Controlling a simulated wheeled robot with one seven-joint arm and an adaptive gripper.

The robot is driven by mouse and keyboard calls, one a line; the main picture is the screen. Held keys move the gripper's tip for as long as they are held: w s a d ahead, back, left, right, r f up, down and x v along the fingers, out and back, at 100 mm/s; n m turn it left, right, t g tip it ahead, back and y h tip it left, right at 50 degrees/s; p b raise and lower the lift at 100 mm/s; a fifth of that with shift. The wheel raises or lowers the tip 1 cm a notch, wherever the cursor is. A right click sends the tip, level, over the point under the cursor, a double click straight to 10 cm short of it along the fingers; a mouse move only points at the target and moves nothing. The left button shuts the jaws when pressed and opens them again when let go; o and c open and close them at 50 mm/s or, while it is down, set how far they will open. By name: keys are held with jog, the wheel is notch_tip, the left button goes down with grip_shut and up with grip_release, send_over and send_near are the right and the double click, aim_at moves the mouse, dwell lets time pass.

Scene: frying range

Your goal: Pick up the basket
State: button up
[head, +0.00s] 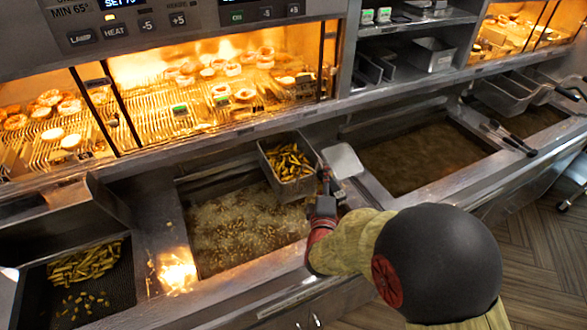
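A metal basket (294,189) full of golden fries (287,160) is at the back right of the bubbling fryer vat (235,225), in the middle of the head view. Its walls show above the oil; I cannot tell whether its base touches the oil. My gripper (324,180) is at the basket's right side, where a handle would be. The fingers are small, dark and partly hidden by my wrist. I cannot tell whether they are closed on a handle.
A flat grey plate (343,160) stands right beside my gripper. A second oil vat (425,155) lies to the right, with tongs (508,138) and empty baskets (503,95) beyond. A dark tray (45,300) with fries is at lower left. Lit food shelves (215,80) rise behind.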

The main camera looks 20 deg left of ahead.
grip_shut()
dwell(0.6)
